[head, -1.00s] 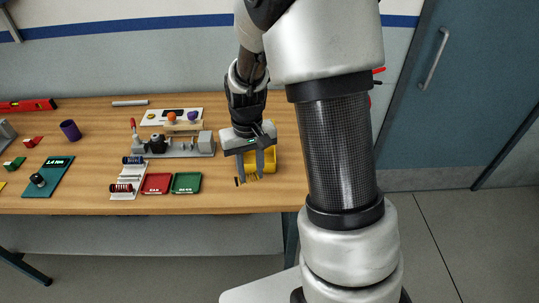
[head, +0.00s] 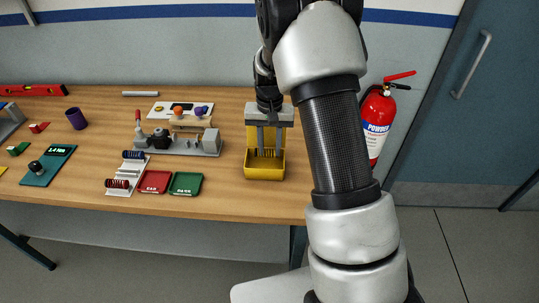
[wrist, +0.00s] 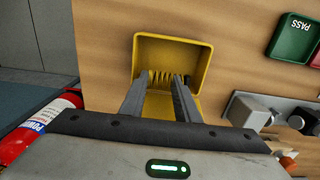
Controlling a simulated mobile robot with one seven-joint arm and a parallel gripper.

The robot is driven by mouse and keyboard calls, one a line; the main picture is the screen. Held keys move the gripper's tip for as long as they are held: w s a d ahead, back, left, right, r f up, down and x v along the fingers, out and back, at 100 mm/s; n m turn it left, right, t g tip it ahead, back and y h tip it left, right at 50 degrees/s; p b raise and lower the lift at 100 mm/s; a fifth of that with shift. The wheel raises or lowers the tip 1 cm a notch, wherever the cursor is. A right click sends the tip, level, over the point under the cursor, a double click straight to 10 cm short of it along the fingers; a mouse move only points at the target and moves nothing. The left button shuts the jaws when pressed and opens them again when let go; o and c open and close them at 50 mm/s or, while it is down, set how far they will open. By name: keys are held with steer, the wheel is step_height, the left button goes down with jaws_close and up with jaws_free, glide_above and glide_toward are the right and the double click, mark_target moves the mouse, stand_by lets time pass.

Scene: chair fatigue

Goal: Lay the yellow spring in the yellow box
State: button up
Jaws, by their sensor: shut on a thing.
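The yellow box (head: 264,172) stands open on the right part of the table; it also shows in the wrist view (wrist: 196,52). My gripper (head: 265,150) points down over the box, its fingertips at or inside the opening. It is shut on the yellow spring (wrist: 162,77), which lies crosswise between the fingertips in the wrist view. In the head view the spring (head: 265,153) is small against the box. I cannot tell whether the spring touches the box floor.
A green tray (head: 186,184) and a red tray (head: 154,182) lie left of the box. A white rack (head: 126,177) holds a red and a blue spring. A grey bench fixture (head: 185,141) stands behind them. A fire extinguisher (head: 377,125) hangs right of the table.

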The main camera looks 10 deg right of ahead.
mark_target(270, 150)
steer(key=shift+f, duration=1.6)
steer(key=shift+f, duration=0.1)
steer(key=shift+f, duration=0.15)
steer(key=o, duration=1)
steer(key=shift+o, duration=0.2)
